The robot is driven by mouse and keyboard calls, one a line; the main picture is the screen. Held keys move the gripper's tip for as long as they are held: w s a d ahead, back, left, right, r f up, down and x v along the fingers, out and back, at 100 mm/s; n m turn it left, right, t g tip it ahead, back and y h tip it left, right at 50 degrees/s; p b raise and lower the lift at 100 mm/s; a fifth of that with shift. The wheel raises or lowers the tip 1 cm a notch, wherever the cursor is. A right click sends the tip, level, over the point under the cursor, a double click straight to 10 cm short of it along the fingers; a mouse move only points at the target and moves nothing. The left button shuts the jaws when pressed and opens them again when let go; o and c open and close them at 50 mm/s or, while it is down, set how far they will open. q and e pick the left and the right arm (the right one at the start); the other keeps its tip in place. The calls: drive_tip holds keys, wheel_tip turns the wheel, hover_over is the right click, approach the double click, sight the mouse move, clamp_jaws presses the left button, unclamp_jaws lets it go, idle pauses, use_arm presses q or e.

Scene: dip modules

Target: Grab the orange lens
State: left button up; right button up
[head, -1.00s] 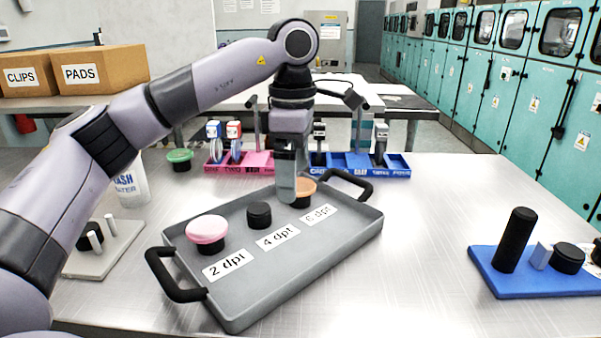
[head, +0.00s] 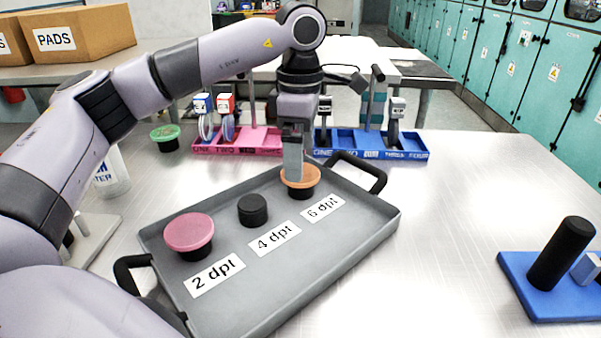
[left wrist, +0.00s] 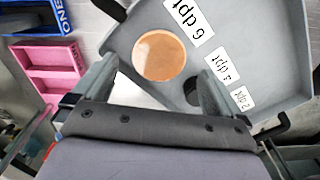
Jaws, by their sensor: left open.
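The orange lens (head: 301,178) lies on a black holder in the grey tray (head: 344,242), behind the "6 dpt" label. It shows as an orange disc in the left wrist view (left wrist: 159,55). The gripper holds nothing. My right gripper is not in these views.
A pink lens (head: 189,231) on a black holder and a bare black holder (head: 253,210) share the tray. Pink (head: 238,146) and blue (head: 370,151) racks stand behind it. A blue base (head: 540,300) with a black cylinder is at right. Table between is clear.

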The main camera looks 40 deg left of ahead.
use_arm(q)
drive_tip(key=shift+f, duration=1.35)
drive_tip(key=shift+w, duration=0.1)
drive_tip(key=c, duration=1.1)
drive_tip(key=shift+o, duration=0.2)
